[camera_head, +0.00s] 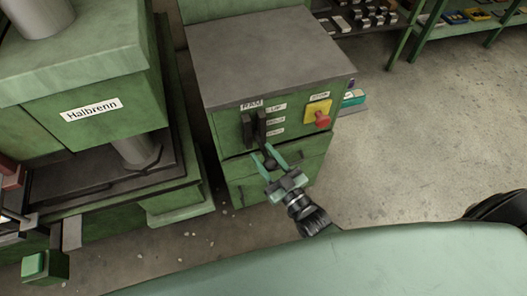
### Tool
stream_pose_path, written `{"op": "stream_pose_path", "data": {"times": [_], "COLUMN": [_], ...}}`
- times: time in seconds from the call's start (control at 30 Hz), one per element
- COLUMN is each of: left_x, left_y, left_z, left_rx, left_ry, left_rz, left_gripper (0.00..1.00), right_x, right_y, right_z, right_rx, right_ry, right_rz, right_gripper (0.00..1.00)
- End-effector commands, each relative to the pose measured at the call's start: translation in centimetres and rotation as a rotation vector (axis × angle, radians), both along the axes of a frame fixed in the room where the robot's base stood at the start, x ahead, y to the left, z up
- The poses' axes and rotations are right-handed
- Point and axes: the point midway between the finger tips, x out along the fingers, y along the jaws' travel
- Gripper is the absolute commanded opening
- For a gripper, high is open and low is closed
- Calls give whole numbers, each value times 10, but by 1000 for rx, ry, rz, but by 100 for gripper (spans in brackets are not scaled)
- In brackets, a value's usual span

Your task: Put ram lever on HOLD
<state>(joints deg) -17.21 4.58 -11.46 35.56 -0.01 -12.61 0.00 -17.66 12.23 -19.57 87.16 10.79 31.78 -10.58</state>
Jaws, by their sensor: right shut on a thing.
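The ram lever (269,161) is dark and sticks out from the front of the green control cabinet (228,121), below a RAM label (251,104). Small labels beside its dark slot seem to read UP, HOLD (275,121) and DOWN from top to bottom. My right gripper (270,156) has its teal fingers on either side of the lever's dark end, shut on it. The lever end shows low in the picture, below the lowest label. Which label the lever lines up with I cannot tell, as the fingers partly cover it. My left gripper is not in view.
A red knob on a yellow plate (318,112) is right of the labels. The green Halbrenn press (95,90) stands close on the left. A shelf (430,35) with small items is at the back right. The floor (410,150) on the right is clear.

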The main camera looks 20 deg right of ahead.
Motion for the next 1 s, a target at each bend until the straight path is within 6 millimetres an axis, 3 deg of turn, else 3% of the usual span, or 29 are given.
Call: {"op": "stream_pose_path", "data": {"times": [0.03,0.3,0.93,0.97,1.0], "left_x": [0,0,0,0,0], "left_y": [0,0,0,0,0], "left_z": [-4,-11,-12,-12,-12], "left_rx": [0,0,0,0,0], "left_ry": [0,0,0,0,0], "left_rz": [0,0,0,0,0], "left_gripper": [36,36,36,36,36], "right_x": [-5,-9,-10,-10,-10], "right_y": [1,2,3,3,2], "right_z": [-12,-25,-30,-30,-30], "right_rx": [-2,-2,-4,-4,-3], "right_ry": [16,20,26,26,25], "right_rz": [3,4,6,6,6], "right_gripper": [0,0,0,44,55]}}
